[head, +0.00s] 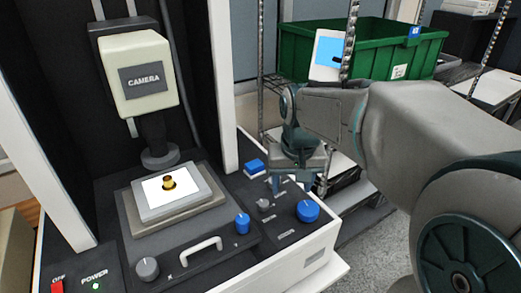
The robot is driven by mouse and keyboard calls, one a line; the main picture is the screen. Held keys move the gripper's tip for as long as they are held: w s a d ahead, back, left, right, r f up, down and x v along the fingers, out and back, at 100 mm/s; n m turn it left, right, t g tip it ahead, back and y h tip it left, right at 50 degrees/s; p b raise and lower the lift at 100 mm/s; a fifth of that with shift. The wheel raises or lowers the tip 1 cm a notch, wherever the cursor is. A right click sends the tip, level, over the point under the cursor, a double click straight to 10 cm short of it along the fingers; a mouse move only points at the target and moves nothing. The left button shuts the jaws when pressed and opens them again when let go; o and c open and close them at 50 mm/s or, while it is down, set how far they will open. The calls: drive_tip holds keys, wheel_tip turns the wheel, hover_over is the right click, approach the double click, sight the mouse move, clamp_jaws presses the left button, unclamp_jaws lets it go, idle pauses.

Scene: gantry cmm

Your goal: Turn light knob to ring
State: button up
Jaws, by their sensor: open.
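The machine's front panel carries several knobs, and their labels are too small to read, so I cannot tell which one is the light knob. A small grey knob (264,205) sits on the right part of the panel, with a large blue knob (308,210) to its right. A blue knob (242,223) and a larger grey knob (147,268) stand nearer the front left. My gripper (299,187) points down, open, over the back right of the panel, behind the small grey knob and the large blue knob. It hides part of the panel there.
A camera head (140,75) hangs over a lit stage (178,222) bearing a small brass part (169,183). A white handle (195,250) sticks up in front. A blue button block (254,166) lies left of my gripper. A green crate (300,50) stands on a rack behind.

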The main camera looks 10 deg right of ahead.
drive_tip(key=w+r+m+g+p, duration=0.1)
drive_tip(key=w+r+g+p, duration=0.1)
drive_tip(key=w, duration=1.4)
drive_tip(key=f, duration=0.9)
drive_tip(key=f+p, duration=0.1)
drive_tip(key=f, duration=0.4)
drive_tip(key=shift+w+a, duration=0.1)
drive_tip(key=shift+a, duration=0.15)
drive_tip(key=c, duration=1)
